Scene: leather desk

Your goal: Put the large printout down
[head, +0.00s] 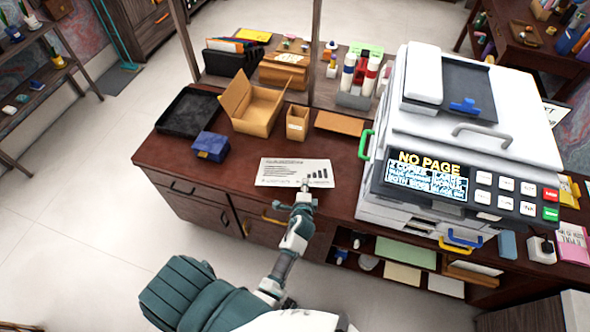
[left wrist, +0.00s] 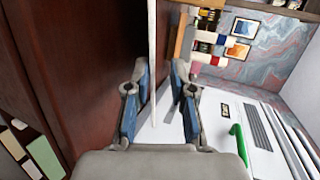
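The large printout (head: 294,172) is a white sheet with dark text and a small bar chart. In the head view it appears level over the bare front part of the desk top, left of the printer. My left gripper (head: 305,186) is at its near right edge. In the left wrist view the sheet (left wrist: 153,50) shows edge-on as a thin white strip between the blue-padded fingers (left wrist: 160,100). The fingers stand apart, with a clear gap on the right of the sheet. I cannot tell whether the sheet touches the desk. My right gripper is not in view.
The printer (head: 450,130) shows "NO PAGE" and stands to the right. A blue box (head: 211,146), black tray (head: 188,112) and open cardboard box (head: 252,105) stand to the left and behind. The brown desk top (head: 165,155) is bare near its front left.

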